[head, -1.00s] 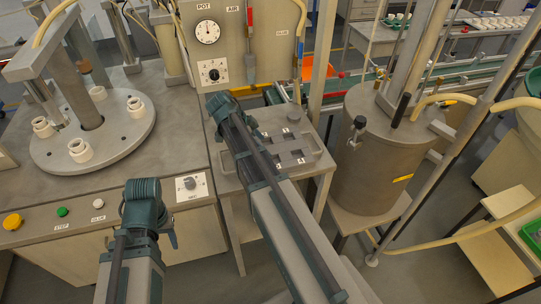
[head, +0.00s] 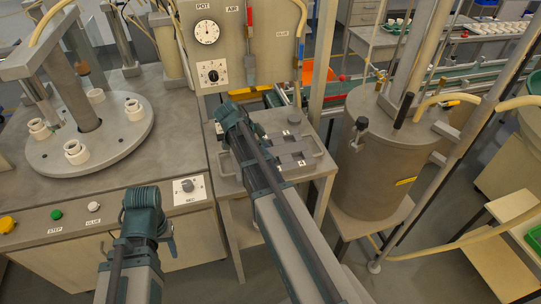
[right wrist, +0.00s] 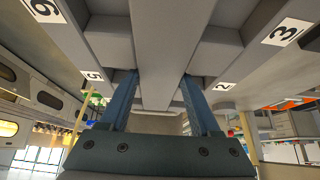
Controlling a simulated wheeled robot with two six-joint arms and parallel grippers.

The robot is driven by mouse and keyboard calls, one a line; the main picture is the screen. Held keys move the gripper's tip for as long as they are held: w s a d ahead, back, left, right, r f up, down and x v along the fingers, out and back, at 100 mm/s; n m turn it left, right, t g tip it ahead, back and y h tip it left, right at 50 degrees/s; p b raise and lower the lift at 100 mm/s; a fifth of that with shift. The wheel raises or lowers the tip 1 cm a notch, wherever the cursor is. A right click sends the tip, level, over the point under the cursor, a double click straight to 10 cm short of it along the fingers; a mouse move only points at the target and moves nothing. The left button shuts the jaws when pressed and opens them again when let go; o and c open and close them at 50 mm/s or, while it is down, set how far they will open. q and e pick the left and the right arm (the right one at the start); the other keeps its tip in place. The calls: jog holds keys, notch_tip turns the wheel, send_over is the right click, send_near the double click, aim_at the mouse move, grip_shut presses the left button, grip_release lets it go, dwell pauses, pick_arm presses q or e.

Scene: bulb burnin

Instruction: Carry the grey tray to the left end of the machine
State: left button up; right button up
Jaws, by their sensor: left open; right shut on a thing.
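The grey tray (head: 302,158) sits level on the small stand at the right of the machine (head: 180,150) in the head view.
A round plate (head: 90,145) with white sockets stands on the machine. The gauge panel (head: 250,50) rises behind the tray. A large grey drum (head: 375,165) stands close to the right of the tray's stand.

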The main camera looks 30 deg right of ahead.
aim_at(277, 151)
grip_shut()
jog(key=shift+r, duration=0.1)
jog(key=shift+r+p, duration=0.9)
jog(key=shift+p, duration=0.1)
jog(key=shift+r+p, duration=0.9)
jog(key=s+a+r+p, duration=0.1)
jog(key=s+a, duration=1)
jog(key=shift+a, duration=0.35)
jog(key=shift+r, duration=0.1)
jog(key=shift+w+a, duration=0.4)
jog(key=shift+a, duration=0.35)
